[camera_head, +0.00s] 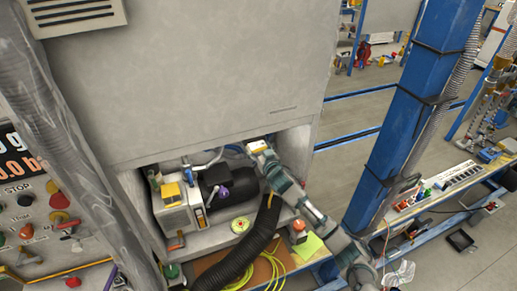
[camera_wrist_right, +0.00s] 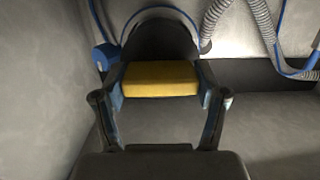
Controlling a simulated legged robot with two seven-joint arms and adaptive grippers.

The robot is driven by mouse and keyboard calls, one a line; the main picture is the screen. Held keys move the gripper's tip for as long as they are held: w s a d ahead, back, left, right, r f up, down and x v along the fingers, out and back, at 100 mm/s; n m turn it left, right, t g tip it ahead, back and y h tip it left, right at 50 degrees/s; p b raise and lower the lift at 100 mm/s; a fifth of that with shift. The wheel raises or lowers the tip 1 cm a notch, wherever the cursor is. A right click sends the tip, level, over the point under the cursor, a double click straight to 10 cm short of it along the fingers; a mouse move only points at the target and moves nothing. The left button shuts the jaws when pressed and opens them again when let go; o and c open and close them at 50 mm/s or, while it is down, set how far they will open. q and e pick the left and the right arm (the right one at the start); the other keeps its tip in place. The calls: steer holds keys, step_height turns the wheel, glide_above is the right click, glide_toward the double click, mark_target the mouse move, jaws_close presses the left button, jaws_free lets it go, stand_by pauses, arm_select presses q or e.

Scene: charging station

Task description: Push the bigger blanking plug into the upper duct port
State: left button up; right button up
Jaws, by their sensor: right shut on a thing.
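My right arm reaches from the lower right into the cabinet opening in the head view, with its right gripper (camera_head: 260,148) at the opening's upper right edge. In the right wrist view the right gripper (camera_wrist_right: 160,88) is shut on a yellow block (camera_wrist_right: 160,76), with a finger on each side. I take this block to be the blanking plug's grip. A dark round shape (camera_wrist_right: 158,38) lies directly behind it; I cannot tell whether it is the plug's body or the duct port. The ports are not clearly seen in the head view. My left gripper is not in view.
A grey cabinet (camera_head: 200,80) overhangs the opening. Inside are a black motor-like cylinder (camera_head: 225,182) and a pale box with a yellow top (camera_head: 171,193). A corrugated black hose (camera_head: 250,250) runs in front. Ribbed hoses (camera_wrist_right: 268,30) hang at the right in the wrist view.

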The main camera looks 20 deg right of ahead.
mark_target(259, 146)
steer(key=shift+w+d+b, duration=0.1)
steer(key=shift+w+b, duration=0.25)
steer(key=shift+w, duration=2)
steer(key=shift+w+d+b, duration=0.1)
steer(key=shift+w+b, duration=0.65)
steer(key=shift+w, duration=1.45)
steer(key=o, duration=1.8)
steer(key=shift+s+f, duration=0.1)
steer(key=shift+s+f, duration=0.1)
steer(key=shift+s, duration=0.15)
steer(key=s, duration=0.3)
steer(key=s+r, duration=0.1)
steer(key=s, duration=0.7)
steer(key=shift+s+a+r, duration=0.1)
steer(key=shift+a+r, duration=0.1)
steer(key=shift+r, duration=0.2)
